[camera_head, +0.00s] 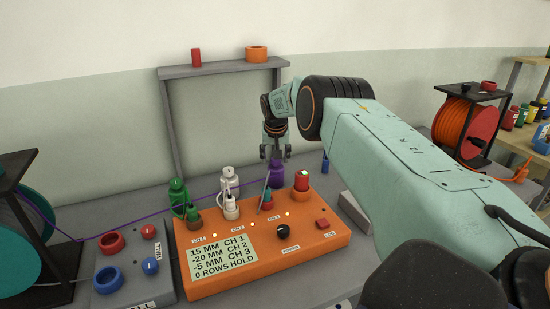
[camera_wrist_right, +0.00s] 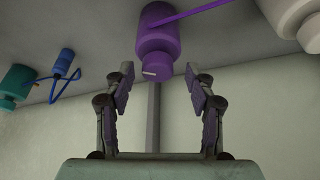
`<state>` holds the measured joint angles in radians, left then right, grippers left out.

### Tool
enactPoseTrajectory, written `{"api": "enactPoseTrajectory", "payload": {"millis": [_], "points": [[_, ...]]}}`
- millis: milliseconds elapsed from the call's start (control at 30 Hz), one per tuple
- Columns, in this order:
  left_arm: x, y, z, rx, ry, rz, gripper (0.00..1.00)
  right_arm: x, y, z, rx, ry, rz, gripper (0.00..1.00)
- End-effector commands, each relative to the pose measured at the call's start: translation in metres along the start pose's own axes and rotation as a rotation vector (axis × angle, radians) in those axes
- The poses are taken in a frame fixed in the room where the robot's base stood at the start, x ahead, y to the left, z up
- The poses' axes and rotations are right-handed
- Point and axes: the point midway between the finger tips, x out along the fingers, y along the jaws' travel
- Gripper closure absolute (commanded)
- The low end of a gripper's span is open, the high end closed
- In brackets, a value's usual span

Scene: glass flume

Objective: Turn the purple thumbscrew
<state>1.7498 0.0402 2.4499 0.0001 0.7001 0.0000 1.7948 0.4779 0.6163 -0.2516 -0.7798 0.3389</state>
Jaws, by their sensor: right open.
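The purple thumbscrew (camera_head: 276,174) stands behind the orange control box, with a purple line running off to the left. In the right wrist view the purple thumbscrew (camera_wrist_right: 157,65) has a wide body and a narrower end with a pale mark. My right gripper (camera_head: 277,154) is above it, pointing down. In the right wrist view the two fingers (camera_wrist_right: 163,84) are spread on either side of its narrower end, with visible gaps; I see no contact. My left gripper is not in view.
The orange box (camera_head: 329,243) carries a display, a black knob (camera_head: 283,231) and a red button. A white fitting (camera_head: 230,178) and a green one (camera_head: 178,193) stand to the left. A grey shelf frame (camera_head: 222,69) rises behind. An orange cable reel (camera_head: 461,122) is at right.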

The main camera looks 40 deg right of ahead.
Motion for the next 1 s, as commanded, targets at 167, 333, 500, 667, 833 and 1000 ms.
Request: {"api": "enactPoseTrajectory", "payload": {"millis": [167,333,500,667,833,1000], "points": [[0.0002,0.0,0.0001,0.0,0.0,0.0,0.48,0.002,0.0001,-0.0004,0.001,-0.001,0.0,0.45],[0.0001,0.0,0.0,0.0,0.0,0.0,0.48,0.0016,-0.0001,-0.0005,0.001,-0.001,0.0,0.48],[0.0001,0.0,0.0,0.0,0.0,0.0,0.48,0.0015,-0.0001,-0.0006,0.001,0.0,0.0,0.62],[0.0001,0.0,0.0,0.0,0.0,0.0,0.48,0.0014,-0.0001,-0.0006,0.001,0.0,0.0,0.76],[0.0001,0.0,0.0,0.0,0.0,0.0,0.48,0.0016,0.0005,-0.0006,0.001,0.0,0.001,0.9],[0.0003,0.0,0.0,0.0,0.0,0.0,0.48,0.0017,0.0006,-0.0007,-0.001,0.0,0.0,0.99]]}}
